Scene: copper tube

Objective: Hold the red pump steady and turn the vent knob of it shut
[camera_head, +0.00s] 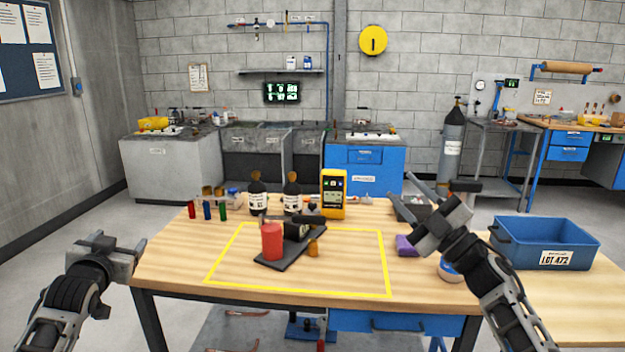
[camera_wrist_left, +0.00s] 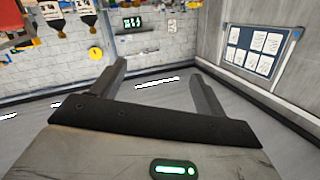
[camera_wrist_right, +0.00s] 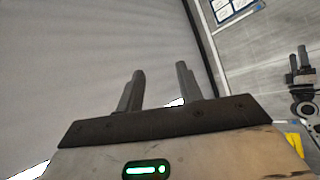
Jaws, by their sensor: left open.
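The red pump (camera_head: 271,241) stands inside the yellow outline on the wooden table. Its upright red cylinder is on a dark base plate (camera_head: 280,262), with a dark cylindrical body (camera_head: 297,228) behind. A small brass-coloured knob (camera_head: 313,249) shows at the plate's right side; I take it for the vent knob, and cannot tell its setting. My left gripper (camera_head: 142,246) is open and empty, left of the table and apart from the pump. Its spread fingers show in the left wrist view (camera_wrist_left: 157,70). My right gripper (camera_head: 402,188) is open and empty above the table's right side, apart from the pump.
Dark bottles (camera_head: 292,194) and a yellow meter (camera_head: 333,193) stand behind the pump. Small coloured bottles (camera_head: 207,210) stand at the back left. A purple block (camera_head: 407,245), a round white-and-blue item (camera_head: 449,270) and a blue bin (camera_head: 545,243) are at right. The outlined area's front is clear.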

